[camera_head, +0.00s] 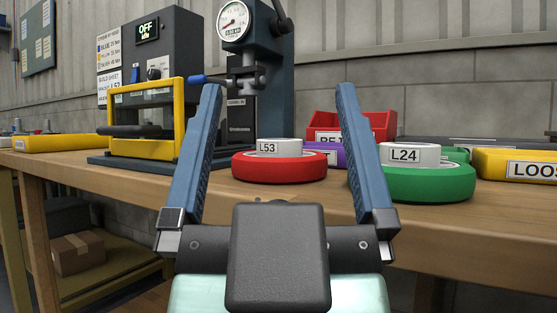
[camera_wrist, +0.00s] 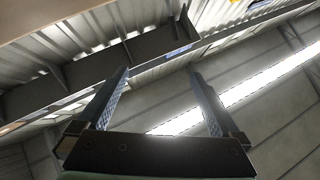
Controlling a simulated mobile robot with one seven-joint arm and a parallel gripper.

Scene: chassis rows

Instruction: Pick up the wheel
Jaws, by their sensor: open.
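A red wheel (camera_head: 279,169) with a white hub marked L53 lies flat near the front edge of the workbench (camera_head: 110,165), in the head view. A green wheel (camera_head: 428,184) with a white hub marked L24 lies to its right. My gripper (camera_head: 278,95) is open and empty, its two blue fingers spread wide. In the picture, the red wheel shows between the fingers, which appear nearer to the camera than the wheel. The wrist view shows the open fingers (camera_wrist: 159,72) against the ceiling and a light strip, with no wheel in it.
A yellow-framed machine (camera_head: 148,150) with an OFF display stands left. A press with a gauge (camera_head: 234,22) stands behind the red wheel. A red bin (camera_head: 385,124) and a yellow LOOSE bin (camera_head: 490,165) are on the right. A cardboard box (camera_head: 78,255) sits low at left.

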